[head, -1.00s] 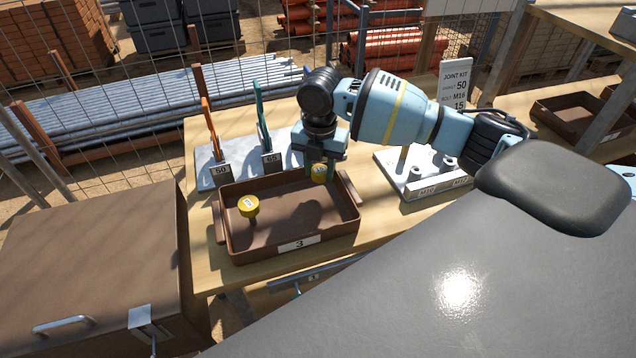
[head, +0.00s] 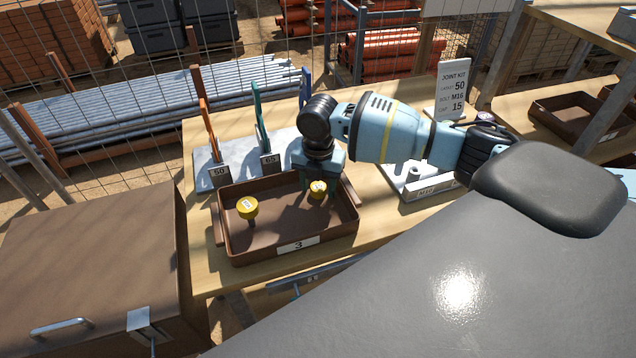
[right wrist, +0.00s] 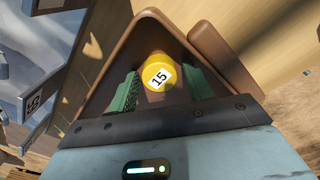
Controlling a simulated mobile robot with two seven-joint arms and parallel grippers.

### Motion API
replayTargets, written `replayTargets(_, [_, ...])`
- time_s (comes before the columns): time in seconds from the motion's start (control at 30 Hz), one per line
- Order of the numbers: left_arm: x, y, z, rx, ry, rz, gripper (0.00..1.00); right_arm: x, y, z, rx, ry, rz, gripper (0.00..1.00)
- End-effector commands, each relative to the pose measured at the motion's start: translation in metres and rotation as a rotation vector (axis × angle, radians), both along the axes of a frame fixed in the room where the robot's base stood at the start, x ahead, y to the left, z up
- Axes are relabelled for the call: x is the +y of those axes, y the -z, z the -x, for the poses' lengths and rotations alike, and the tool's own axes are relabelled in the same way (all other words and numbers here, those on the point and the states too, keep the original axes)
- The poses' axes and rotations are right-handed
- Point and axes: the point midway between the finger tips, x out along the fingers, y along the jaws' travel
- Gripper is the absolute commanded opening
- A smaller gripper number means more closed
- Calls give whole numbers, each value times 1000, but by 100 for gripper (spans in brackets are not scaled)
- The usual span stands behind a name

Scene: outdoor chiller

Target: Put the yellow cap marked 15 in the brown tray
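The yellow cap marked 15 (head: 318,188) is inside the brown tray (head: 235,252), toward its back right corner. In the right wrist view the cap (right wrist: 158,72) shows its 15 label between and just beyond the green fingers, with gaps on both sides. My right gripper (head: 319,182) is low over the tray, directly above the cap. Its fingers are apart in the right wrist view (right wrist: 162,82). A second yellow cap (head: 247,207) stands on a dark stem in the tray's left half; its label is too small to read. My left gripper is not in view.
The tray carries a label 3. Behind it a grey board (head: 205,170) holds upright tools marked 50 and 65. A bolt rack (head: 435,190) and a joint kit sign (head: 453,88) stand to the right. A brown chest (head: 90,260) stands front left.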

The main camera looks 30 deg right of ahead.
Motion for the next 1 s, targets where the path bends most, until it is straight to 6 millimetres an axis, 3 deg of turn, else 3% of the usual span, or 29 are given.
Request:
replayTargets(0.3, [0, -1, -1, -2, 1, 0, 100, 0, -1, 0, -1, 0, 0, 57])
replayTargets(0.47, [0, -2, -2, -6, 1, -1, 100, 0, -12, -1, -4, 1, 0, 57])
replayTargets(1.0, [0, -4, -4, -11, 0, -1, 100, 0, -108, -1, -2, 0, -1, 57])
